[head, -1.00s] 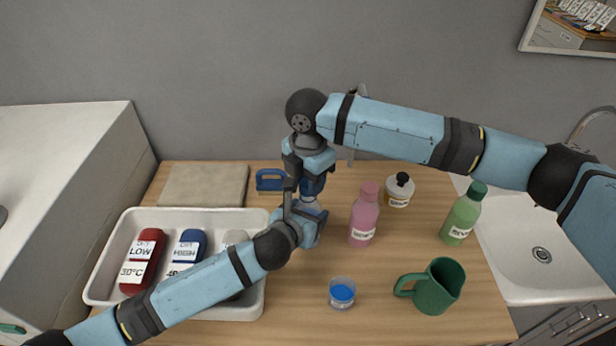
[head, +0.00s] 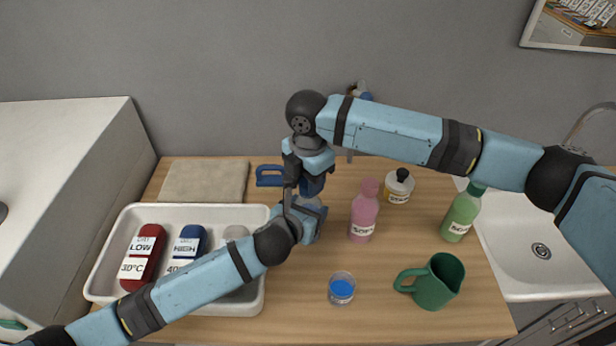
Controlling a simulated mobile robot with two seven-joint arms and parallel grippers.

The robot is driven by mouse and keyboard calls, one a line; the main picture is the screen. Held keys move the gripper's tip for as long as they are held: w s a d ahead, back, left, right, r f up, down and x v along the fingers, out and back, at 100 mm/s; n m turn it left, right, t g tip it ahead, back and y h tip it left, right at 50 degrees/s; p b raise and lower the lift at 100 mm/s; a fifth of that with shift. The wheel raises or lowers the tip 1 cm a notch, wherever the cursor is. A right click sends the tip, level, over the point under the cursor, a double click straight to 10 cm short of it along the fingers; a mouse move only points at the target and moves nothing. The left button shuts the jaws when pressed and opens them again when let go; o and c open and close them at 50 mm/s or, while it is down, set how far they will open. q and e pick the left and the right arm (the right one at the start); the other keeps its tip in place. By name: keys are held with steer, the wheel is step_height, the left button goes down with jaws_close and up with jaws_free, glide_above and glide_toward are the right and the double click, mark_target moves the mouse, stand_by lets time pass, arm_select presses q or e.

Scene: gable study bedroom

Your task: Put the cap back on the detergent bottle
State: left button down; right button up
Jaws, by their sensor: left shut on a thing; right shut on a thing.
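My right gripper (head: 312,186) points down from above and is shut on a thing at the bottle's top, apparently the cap. The cap itself is hidden by the fingers. Whether the cap touches the bottle's neck cannot be told.
A white tray (head: 118,236) with several bottles stands left, partly under my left arm. A pink bottle (head: 363,212) stands close right of the grippers. A blue-filled cup (head: 342,289), green mug (head: 434,284), green bottle (head: 461,214) and white jar (head: 398,187) stand around. A sink is right.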

steer(key=m, duration=0.3)
steer(key=o, duration=0.9)
steer(key=shift+r, duration=0.1)
steer(key=shift+r, duration=2.2)
steer(key=shift+c, duration=0.6)
